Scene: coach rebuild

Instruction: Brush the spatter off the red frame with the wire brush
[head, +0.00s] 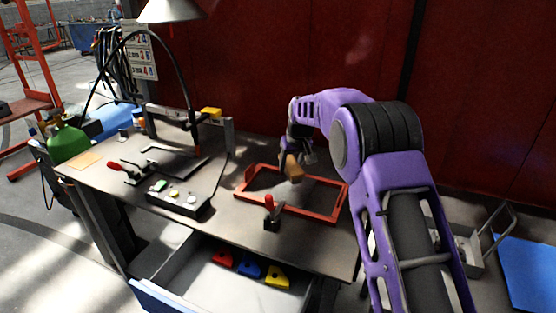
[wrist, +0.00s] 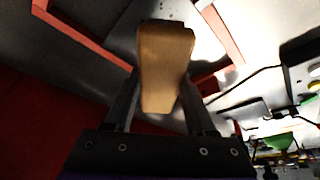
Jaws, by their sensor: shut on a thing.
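The red frame (head: 299,211) lies flat on the workbench, and parts of its bars (wrist: 88,35) show in the wrist view. My gripper (head: 291,160) is shut on the wire brush (head: 294,170), over the back part of the frame's opening. In the wrist view the brush (wrist: 165,62) is a tan wooden block between the two dark fingers (wrist: 164,90). Its bristles are hidden from both cameras. I cannot tell whether the brush touches the frame. Spatter on the frame is too small to make out.
A red-handled toggle clamp (head: 270,212) stands at the frame's front bar. A dark control box (head: 178,199) with buttons is left of it. An open drawer (head: 205,275) below holds red, blue and yellow blocks. A lamp (head: 170,11) hangs over the bench's back left.

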